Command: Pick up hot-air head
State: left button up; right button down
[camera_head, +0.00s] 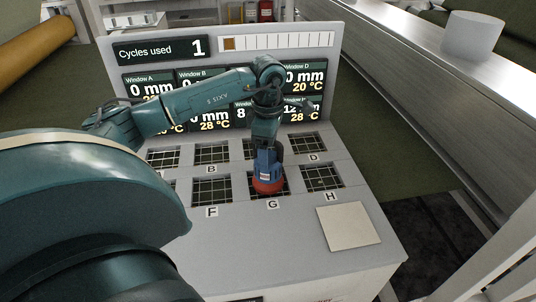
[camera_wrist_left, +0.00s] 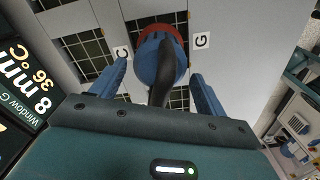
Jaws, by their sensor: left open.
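The hot-air head (camera_head: 268,187) has a red lower rim and stands at window G, at the front of the panel. In the left wrist view the hot-air head (camera_wrist_left: 152,62) shows a round blue body, the red rim and a curved black part. My left gripper (camera_head: 266,152) is right above it, pointing down. In the wrist view the blue fingers of my left gripper (camera_wrist_left: 157,72) are open, one on each side of the head, with visible gaps. I cannot tell how deep the fingers reach around it. My right gripper is not in view.
Gridded windows surround it, including F (camera_head: 212,191), H (camera_head: 323,177) and D (camera_head: 309,142). A display board (camera_head: 325,42) stands behind, partly hidden by my left arm. A pale square pad (camera_head: 348,226) lies at the front right. The panel's front edge is clear.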

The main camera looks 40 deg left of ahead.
pick_arm(q)
jog(key=c, duration=1.5)
grip_shut()
jog(key=shift+s+d+f, duration=0.1)
jog(key=shift+s+f, duration=0.05)
